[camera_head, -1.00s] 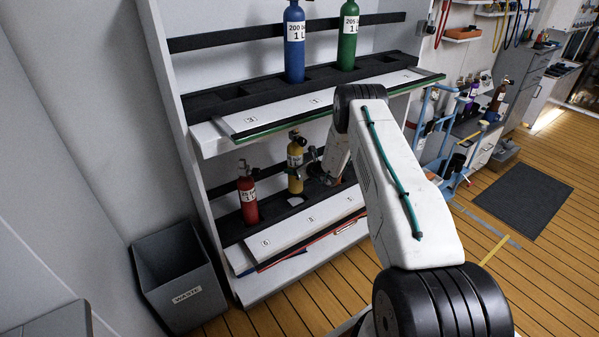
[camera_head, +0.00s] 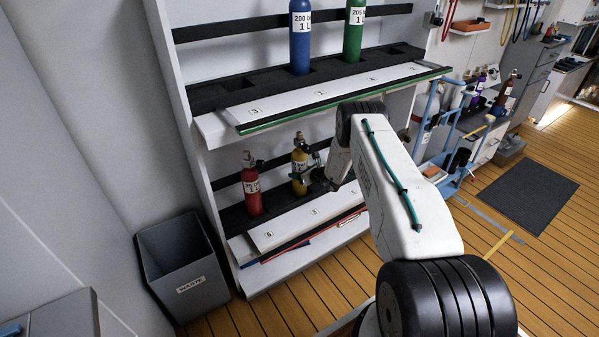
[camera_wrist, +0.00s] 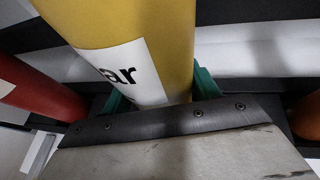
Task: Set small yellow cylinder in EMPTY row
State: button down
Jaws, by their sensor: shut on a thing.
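The small yellow cylinder (camera_head: 299,172) stands upright at the lower shelf's black rack, to the right of a red cylinder (camera_head: 251,188). My gripper (camera_head: 312,174) comes in from the right and is shut on it. In the wrist view the yellow cylinder (camera_wrist: 140,40) fills the upper middle, its white label partly visible. The green pads of my gripper (camera_wrist: 160,95) lie on both sides of it. The cylinder's bottom meets the black rack (camera_head: 278,203) in the head view, but I cannot tell whether it rests fully in a slot. No row label reading EMPTY is legible.
A blue cylinder (camera_head: 300,38) and a green cylinder (camera_head: 353,32) stand on the upper shelf, whose front edge (camera_head: 340,100) overhangs my gripper. An orange-brown object (camera_wrist: 307,118) is close on the right in the wrist view. A grey waste bin (camera_head: 180,265) stands left.

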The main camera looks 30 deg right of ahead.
jog(key=shift+w+r, duration=0.1)
jog(key=shift+c, duration=2)
grip_release()
jog(key=shift+f, duration=0.2)
jog(key=v, duration=1.2)
